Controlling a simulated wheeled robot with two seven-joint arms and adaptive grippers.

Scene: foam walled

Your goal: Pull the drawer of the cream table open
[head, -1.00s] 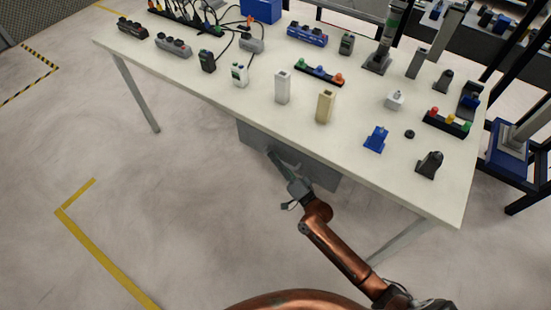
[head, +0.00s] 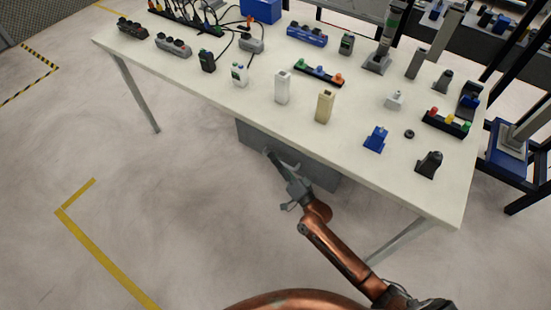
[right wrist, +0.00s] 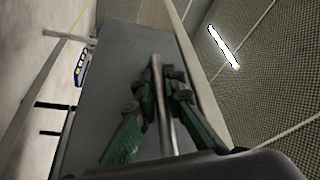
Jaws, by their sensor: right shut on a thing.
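The cream table (head: 190,85) stands ahead, with a grey drawer unit (head: 318,178) under its near edge. I see no gap at the drawer in the head view, and its front is partly hidden by my right gripper. My right gripper (head: 271,158) reaches to the drawer front from below. In the right wrist view the grey drawer front (right wrist: 112,62) fills the middle, and a metal bar handle (right wrist: 165,125) runs between the fingers of my right gripper (right wrist: 160,92), which is shut on it. My left gripper is not in view.
The tabletop holds several small items, such as a beige block (head: 325,107), a white block (head: 283,88) and a blue fixture (head: 376,139). A table leg (head: 400,241) stands to the right of my right arm. The floor in front of the drawer is clear.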

